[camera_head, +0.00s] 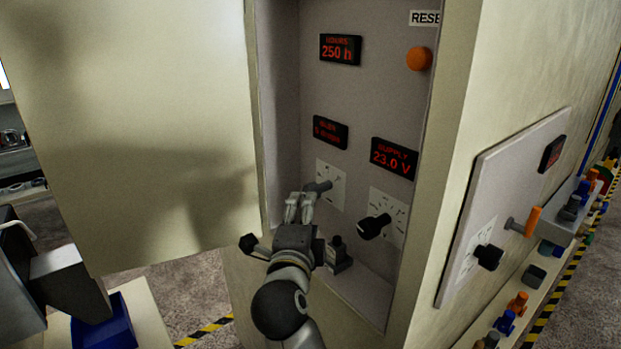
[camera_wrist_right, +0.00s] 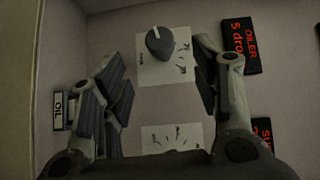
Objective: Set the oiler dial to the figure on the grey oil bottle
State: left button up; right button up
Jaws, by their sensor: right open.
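The oiler dial (camera_head: 318,186) is a grey knob on a white scale plate inside the open cabinet, below a red display. In the right wrist view the oiler dial (camera_wrist_right: 160,43) has a white mark at its upper edge; that view is turned sideways. My right gripper (camera_head: 300,198) is open and empty, its fingers pointing at the plate. The knob lies ahead between the fingers, and I cannot tell contact. A small dark bottle-like object (camera_head: 338,254) stands on the cabinet floor, partly behind my gripper; no figure is readable. My left gripper is not in view.
The display above the oiler dial reads 5 drops (camera_wrist_right: 239,45). A supply dial (camera_head: 375,226) sits to the right under a 23.0 V display (camera_head: 394,158). An orange button (camera_head: 419,58) is higher. The open door (camera_head: 140,120) stands left; the cabinet's right edge (camera_head: 425,210) bounds the opening.

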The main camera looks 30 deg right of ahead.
jog(key=p+x, duration=0.3)
jog(key=x, duration=0.6)
jog(key=shift+w+d, duration=0.1)
jog(key=shift+d, duration=0.2)
jog(key=shift+w+d+f, duration=0.1)
jog(key=shift+w+d, duration=0.2)
jog(key=shift+w, duration=0.15)
jog(key=c, duration=1)
jog(key=shift+f+b, duration=0.25)
jog(key=shift+b, duration=0.3)
jog(key=m+h+b, duration=0.4)
jog(key=m+b, duration=0.2)
jog(key=b, duration=0.6)
jog(key=m+t+h+b, duration=0.1)
jog(key=m+h+b, duration=0.3)
jog(key=b, duration=0.8)
jog(key=shift+m+h+b, duration=0.3)
jog(key=shift+m+h, duration=0.1)
jog(key=shift+m, duration=0.5)
jog(key=shift+r+m+h+b, duration=0.2)
jog(key=shift+m+h+b, duration=0.2)
jog(key=shift+m+b, duration=0.3)
